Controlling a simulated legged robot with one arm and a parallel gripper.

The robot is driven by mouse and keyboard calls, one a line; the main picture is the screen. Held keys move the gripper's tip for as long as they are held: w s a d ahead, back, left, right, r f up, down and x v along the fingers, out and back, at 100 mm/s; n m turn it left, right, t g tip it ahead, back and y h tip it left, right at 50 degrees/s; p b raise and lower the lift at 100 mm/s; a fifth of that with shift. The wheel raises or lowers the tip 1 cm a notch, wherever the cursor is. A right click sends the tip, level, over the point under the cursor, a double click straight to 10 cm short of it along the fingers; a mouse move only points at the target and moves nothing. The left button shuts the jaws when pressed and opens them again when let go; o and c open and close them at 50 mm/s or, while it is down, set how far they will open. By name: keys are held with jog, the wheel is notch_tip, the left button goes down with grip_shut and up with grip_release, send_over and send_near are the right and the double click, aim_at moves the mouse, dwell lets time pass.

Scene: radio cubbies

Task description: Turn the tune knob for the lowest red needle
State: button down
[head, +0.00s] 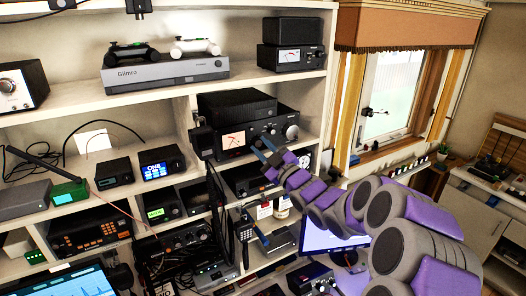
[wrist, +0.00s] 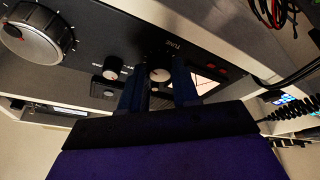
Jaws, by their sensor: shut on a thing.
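The tuner is a black unit (head: 253,136) on the middle shelf in the head view, with a lit meter (head: 231,141) showing red marks. The needle's exact reading is too small to tell. My gripper (head: 268,152) reaches its front panel from the right. In the wrist view, the TUNE label stands beside a small round knob (wrist: 160,75). My gripper's two blue fingers (wrist: 159,90) are shut on this tune knob, one on each side. The lit meter (wrist: 206,85) is partly hidden behind a finger in the wrist view.
A large silver dial (wrist: 35,35) and a smaller knob (wrist: 111,72) sit on the same panel. A black box (head: 237,104) rests on top of the tuner. Shelves crowded with radios and cables surround my arm. A window (head: 392,95) is to the right.

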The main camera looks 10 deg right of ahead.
jog(key=shift+f, duration=0.15)
jog(key=c, duration=0.8)
grip_release()
jog(key=b+v, duration=0.1)
jog(key=v, duration=1.6)
jog(key=shift+s+f+b, duration=0.15)
jog(key=shift+b, duration=0.15)
